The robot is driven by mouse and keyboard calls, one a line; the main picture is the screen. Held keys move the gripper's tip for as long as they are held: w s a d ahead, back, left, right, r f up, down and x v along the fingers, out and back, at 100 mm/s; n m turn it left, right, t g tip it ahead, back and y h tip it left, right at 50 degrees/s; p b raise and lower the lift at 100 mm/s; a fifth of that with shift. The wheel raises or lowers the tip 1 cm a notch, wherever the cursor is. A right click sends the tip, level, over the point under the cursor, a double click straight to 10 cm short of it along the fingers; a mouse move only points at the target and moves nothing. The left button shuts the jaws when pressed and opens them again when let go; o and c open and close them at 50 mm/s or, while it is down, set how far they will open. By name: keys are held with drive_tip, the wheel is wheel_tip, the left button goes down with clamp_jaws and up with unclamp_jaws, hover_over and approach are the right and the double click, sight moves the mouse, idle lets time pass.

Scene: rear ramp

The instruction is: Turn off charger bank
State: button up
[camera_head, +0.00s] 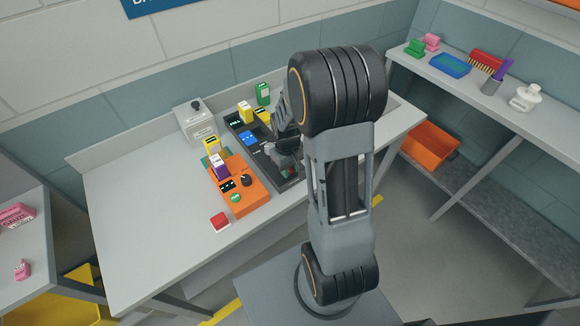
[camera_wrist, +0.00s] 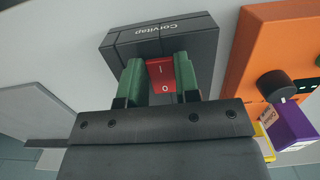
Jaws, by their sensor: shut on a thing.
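The dark grey charger bank (camera_head: 238,124) stands on the grey bench, with yellow and green packs at its far end. In the wrist view its end shows as a dark box marked "Corvitap" (camera_wrist: 125,45), with a red rocker switch (camera_wrist: 161,76) marked I and O. My gripper (camera_wrist: 159,82) has its green fingertips on either side of the red switch and is shut on it. In the head view my gripper (camera_head: 287,160) is at the charger bank's near right end, partly hidden by my arm. Which way the switch is pressed I cannot tell.
A pale box (camera_head: 196,122) stands behind. The bench's left part is clear. A shelf (camera_head: 475,97) with small items stands right.

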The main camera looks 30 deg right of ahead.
drive_tip(key=shift+w+r+g+p, duration=0.2)
drive_tip(key=shift+g+p, duration=0.3)
drive_tip(key=shift+g, duration=0.6)
drive_tip(key=o, duration=0.9)
drive_tip(key=v, duration=0.4)
drive_tip(key=b+v, duration=0.1)
drive_tip(key=v, duration=0.8)
drive_tip(key=shift+a+r, duration=0.25)
drive_tip(key=shift+r, duration=0.1)
drive_tip(key=shift+w, duration=0.15)
